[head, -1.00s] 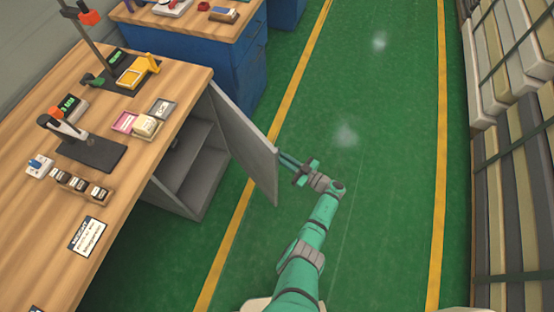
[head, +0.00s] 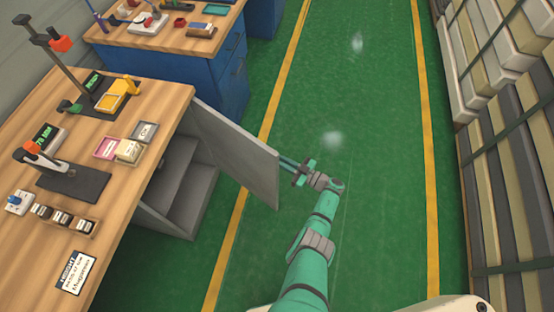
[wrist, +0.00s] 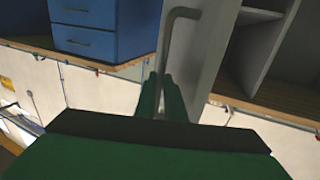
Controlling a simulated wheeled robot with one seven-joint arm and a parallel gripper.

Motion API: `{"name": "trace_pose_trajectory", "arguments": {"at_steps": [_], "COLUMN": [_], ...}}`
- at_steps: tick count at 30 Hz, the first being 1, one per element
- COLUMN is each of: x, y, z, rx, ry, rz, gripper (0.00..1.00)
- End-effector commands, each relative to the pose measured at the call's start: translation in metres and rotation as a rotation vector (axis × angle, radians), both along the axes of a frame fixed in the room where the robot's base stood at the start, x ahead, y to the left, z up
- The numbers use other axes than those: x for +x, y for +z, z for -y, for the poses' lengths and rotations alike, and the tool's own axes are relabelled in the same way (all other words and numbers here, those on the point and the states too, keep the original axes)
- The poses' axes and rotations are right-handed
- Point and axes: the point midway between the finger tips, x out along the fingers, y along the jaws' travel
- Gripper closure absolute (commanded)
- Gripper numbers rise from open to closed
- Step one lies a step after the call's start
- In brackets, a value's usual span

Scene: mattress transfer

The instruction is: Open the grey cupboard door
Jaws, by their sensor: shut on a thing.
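The grey cupboard door (head: 240,150) stands swung well out from the grey cupboard (head: 180,190) under the wooden workbench. The cupboard's inside and a shelf show in the head view. My gripper (head: 286,163) is at the door's outer face, near its free edge. In the wrist view the door (wrist: 205,50) is upright with a bent metal bar handle (wrist: 168,45). My gripper (wrist: 160,95) is shut on the handle's lower part there, between its two green fingers. The exact contact is partly hidden by the fingers.
The workbench (head: 130,175) on the left carries stands, small boxes and a label card. A blue drawer cabinet (head: 215,75) stands behind. Stacked mattresses (head: 510,160) line the right side. The green floor (head: 380,200) between the yellow lines is clear.

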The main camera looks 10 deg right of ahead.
Motion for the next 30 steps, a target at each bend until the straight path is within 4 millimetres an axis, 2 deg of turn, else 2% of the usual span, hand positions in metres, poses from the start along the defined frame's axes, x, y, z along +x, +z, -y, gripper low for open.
{"name": "trace_pose_trajectory", "arguments": {"at_steps": [2,3,5,17,30], "x": [0.002,0.002,0.002,-0.004,-0.053], "y": [0.002,0.002,0.002,0.0,0.001], "z": [-0.001,-0.001,0.0,0.006,0.057], "rx": [-0.001,-0.001,-0.001,-0.001,-0.001], "ry": [0.005,0.004,0.002,-0.003,-0.002], "rz": [0.004,0.004,0.004,0.001,0.001], "gripper": [1.0,0.84,0.72,0.72,0.72]}}
